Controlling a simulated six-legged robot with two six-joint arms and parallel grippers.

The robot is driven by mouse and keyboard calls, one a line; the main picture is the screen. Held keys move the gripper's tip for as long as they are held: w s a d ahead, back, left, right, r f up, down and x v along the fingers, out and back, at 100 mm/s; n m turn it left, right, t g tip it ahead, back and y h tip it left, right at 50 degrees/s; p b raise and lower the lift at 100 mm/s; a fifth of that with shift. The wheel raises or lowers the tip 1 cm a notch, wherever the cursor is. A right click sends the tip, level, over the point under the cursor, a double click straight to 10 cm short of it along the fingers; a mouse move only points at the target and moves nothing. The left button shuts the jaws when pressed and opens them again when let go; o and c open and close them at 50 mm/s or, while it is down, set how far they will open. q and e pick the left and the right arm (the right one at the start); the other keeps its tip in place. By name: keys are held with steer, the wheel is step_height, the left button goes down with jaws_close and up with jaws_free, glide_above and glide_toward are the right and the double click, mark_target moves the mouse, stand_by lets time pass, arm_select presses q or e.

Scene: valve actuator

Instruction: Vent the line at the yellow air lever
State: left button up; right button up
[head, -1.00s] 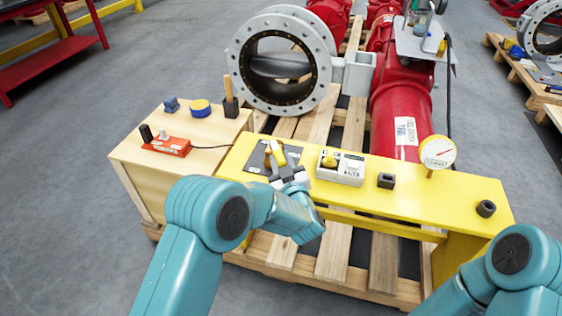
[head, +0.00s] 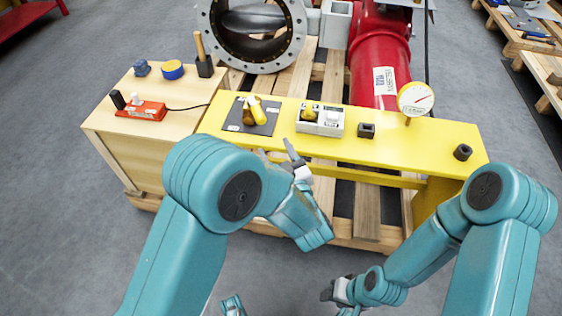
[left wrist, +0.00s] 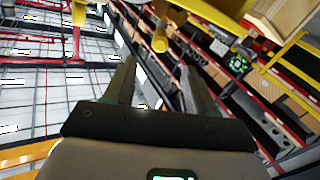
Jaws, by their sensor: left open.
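The yellow air lever (head: 254,107) stands on a dark plate (head: 240,124) on the yellow bench, with a brass-coloured body beside its handle. My left gripper (head: 291,152) is open and empty at the bench's front edge, to the right of and nearer than the lever, clear of it. In the left wrist view its two fingers (left wrist: 158,85) are spread with nothing between them. A yellow rod shows beyond them; I cannot tell whether it is the lever. My right gripper (head: 332,291) is low in front of the bench, too small to read.
On the yellow bench (head: 400,145) are a white box (head: 333,122) with a yellow knob, a dark square block (head: 366,130), a gauge (head: 416,99) and a black cylinder (head: 463,152). A wooden cabinet (head: 125,150) with a red device (head: 141,112) stands left. Red pipe is behind.

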arm_select(q)
steer(key=shift+v, duration=1.65)
